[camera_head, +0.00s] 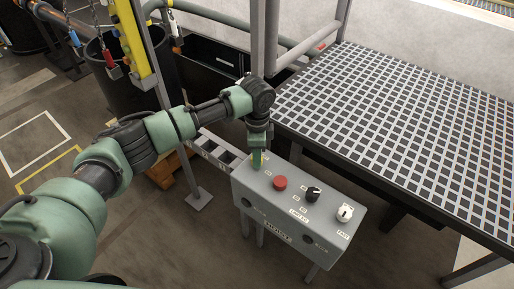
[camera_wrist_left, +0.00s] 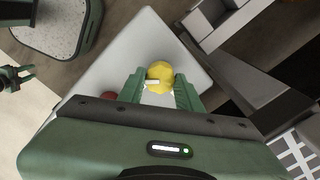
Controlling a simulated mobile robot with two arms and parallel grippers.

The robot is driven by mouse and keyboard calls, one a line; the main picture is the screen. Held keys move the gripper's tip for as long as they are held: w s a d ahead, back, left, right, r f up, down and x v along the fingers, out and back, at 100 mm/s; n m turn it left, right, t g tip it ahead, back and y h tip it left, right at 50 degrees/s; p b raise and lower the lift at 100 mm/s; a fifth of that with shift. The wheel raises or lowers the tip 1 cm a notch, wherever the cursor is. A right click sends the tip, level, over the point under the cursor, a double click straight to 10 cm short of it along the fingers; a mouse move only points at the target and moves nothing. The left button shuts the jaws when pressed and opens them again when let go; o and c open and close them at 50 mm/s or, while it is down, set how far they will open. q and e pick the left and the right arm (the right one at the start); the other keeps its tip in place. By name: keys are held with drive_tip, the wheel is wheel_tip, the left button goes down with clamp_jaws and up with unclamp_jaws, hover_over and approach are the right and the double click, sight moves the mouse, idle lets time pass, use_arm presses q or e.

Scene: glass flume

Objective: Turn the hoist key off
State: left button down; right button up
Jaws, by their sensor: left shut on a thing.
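The grey control box (camera_head: 262,208) stands on legs beside the grated platform. My left gripper (camera_head: 257,162) points down at the left end of its top and hides the control there. In the left wrist view, a yellow knob (camera_wrist_left: 159,74) with a pale pointer bar sits between the two fingers of the gripper (camera_wrist_left: 158,92), which is shut on it. I cannot read a label saying which control is the hoist key. My right gripper (camera_wrist_left: 18,76) shows small at the left edge of the wrist view, fingers apart and empty, far from the box.
Along the box top are a red button (camera_head: 280,183), a black knob (camera_head: 313,193) and a white knob (camera_head: 345,212). The grated platform (camera_head: 400,108) and a grey post (camera_head: 264,40) stand close behind. A black bin (camera_head: 125,85) is at the left. Floor is open in front.

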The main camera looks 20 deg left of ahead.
use_arm(q)
drive_tip(key=m+p, duration=0.1)
drive_tip(key=m, duration=0.1)
drive_tip(key=m+p, duration=0.1)
drive_tip(key=m, duration=0.1)
drive_tip(key=shift+w+r+m, duration=0.1)
drive_tip(key=shift+r+m, duration=0.1)
drive_tip(key=shift+m, duration=0.2)
drive_tip(key=shift+m+p, duration=0.4)
drive_tip(key=shift+m, duration=2.1)
drive_tip(key=c, duration=1)
unclamp_jaws()
drive_tip(key=shift+f, duration=0.1)
drive_tip(key=shift+o, duration=0.2)
wheel_tip(320, 180, up, 8)
drive_tip(key=shift+f+b, duration=0.1)
drive_tip(key=shift+b, duration=0.7)
